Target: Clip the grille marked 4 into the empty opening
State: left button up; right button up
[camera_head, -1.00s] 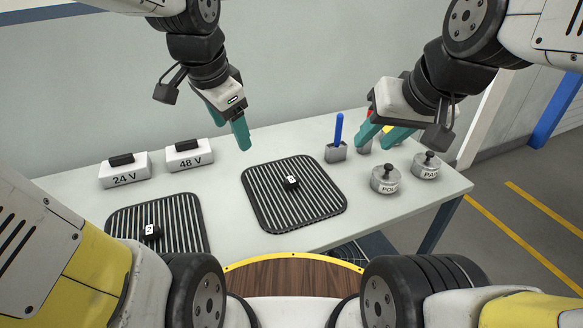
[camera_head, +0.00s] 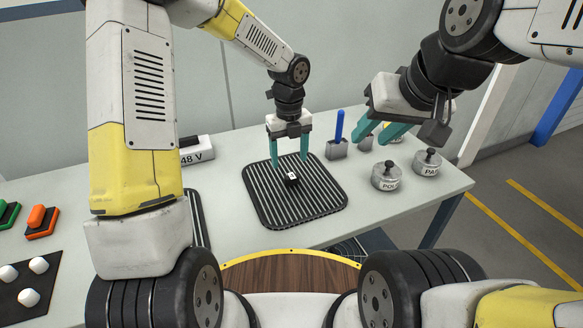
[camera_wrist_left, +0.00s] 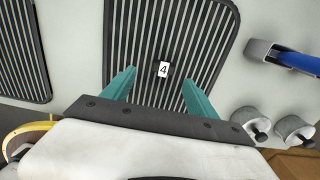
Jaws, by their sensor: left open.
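The grille marked 4 (camera_head: 272,200) is a dark, slatted square panel with rounded corners and a small black handle, lying flat on the table. Its white label with a 4 reads clearly in the left wrist view (camera_wrist_left: 163,69). My left gripper (camera_head: 289,161) points down over the grille's far part, open, with its teal fingers apart. In the left wrist view the fingers (camera_wrist_left: 158,80) stand either side of the handle, with nothing between them. My right gripper (camera_head: 370,141) hangs open and empty over the table's far right. I cannot make out the empty opening in these views.
A second grille (camera_head: 197,217) lies left, mostly hidden by my left arm. A 48 V box (camera_head: 196,155) stands behind it. A blue-handled tool (camera_head: 339,126) in a grey block and two round lidded weights (camera_head: 386,177) (camera_head: 427,162) stand right of the marked grille.

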aim_at(292, 176)
pick_arm(q)
jog(key=f, duration=0.6)
jog(key=shift+w+d+f, duration=0.1)
jog(key=shift+d+f, duration=0.25)
jog(key=shift+d, duration=0.05)
grip_shut()
